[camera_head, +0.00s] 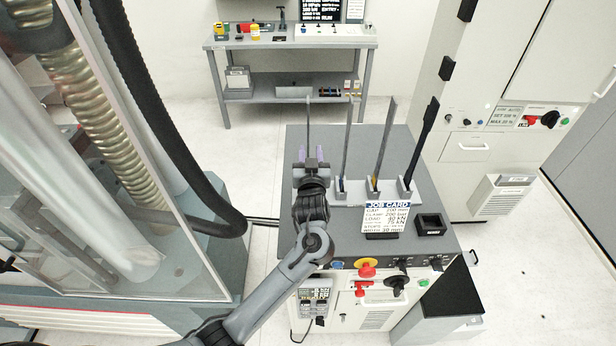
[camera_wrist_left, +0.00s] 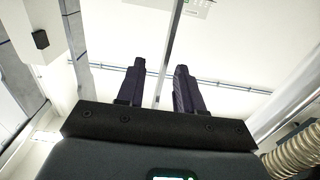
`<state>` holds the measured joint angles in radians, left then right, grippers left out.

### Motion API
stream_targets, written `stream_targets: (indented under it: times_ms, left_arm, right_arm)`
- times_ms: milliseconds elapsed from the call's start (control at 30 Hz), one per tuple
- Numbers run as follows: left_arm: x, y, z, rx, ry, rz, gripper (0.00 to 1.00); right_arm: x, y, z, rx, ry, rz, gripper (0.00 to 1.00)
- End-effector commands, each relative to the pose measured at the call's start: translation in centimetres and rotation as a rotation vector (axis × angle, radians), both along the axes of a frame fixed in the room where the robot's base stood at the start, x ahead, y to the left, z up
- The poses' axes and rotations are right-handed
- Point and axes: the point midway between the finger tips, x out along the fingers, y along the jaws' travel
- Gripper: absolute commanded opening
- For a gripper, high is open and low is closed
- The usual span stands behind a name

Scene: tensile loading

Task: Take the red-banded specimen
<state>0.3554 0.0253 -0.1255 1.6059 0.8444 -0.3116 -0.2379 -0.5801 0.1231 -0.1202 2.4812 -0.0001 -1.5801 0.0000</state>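Several tall thin specimens stand upright in a row on the grey bench top (camera_head: 290,140). The leftmost grey strip (camera_head: 308,112) rises at my left gripper (camera_head: 310,154); its lower part and any band are hidden by the gripper. Beside it stand a grey strip with a blue band at its foot (camera_head: 347,140), one with a yellow band (camera_head: 384,145) and a dark, wider-headed one (camera_head: 421,143). No red band shows. In the left wrist view my fingers (camera_wrist_left: 158,85) are apart, with a thin strip (camera_wrist_left: 172,40) between them and gaps beside it. My right gripper is out of view.
A job card (camera_head: 386,217) and a small black tray (camera_head: 431,225) are at the bench's right front. A control panel with knobs (camera_head: 367,268) is on its front. A clear-panelled machine (camera_head: 150,200) stands close on the left. A shelf table (camera_head: 290,42) is behind.

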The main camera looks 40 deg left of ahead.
Motion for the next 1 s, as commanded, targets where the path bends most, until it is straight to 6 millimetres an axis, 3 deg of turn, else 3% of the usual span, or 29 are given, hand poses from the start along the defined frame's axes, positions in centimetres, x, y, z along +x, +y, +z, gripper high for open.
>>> stream_targets:
  times_ms: [333, 633, 1000]
  left_arm:
    - [1.7, 1.7, 0.0, 0.001, 0.001, 0.000, 0.36]
    - [4.2, 4.3, -0.2, 0.001, 0.002, 0.000, 0.36]
    - [4.9, 4.8, -0.4, -0.001, 0.000, -0.001, 0.36]
  right_arm:
    - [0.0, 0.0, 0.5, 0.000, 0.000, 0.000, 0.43]
    - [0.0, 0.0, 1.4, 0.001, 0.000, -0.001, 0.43]
    - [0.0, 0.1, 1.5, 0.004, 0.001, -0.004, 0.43]
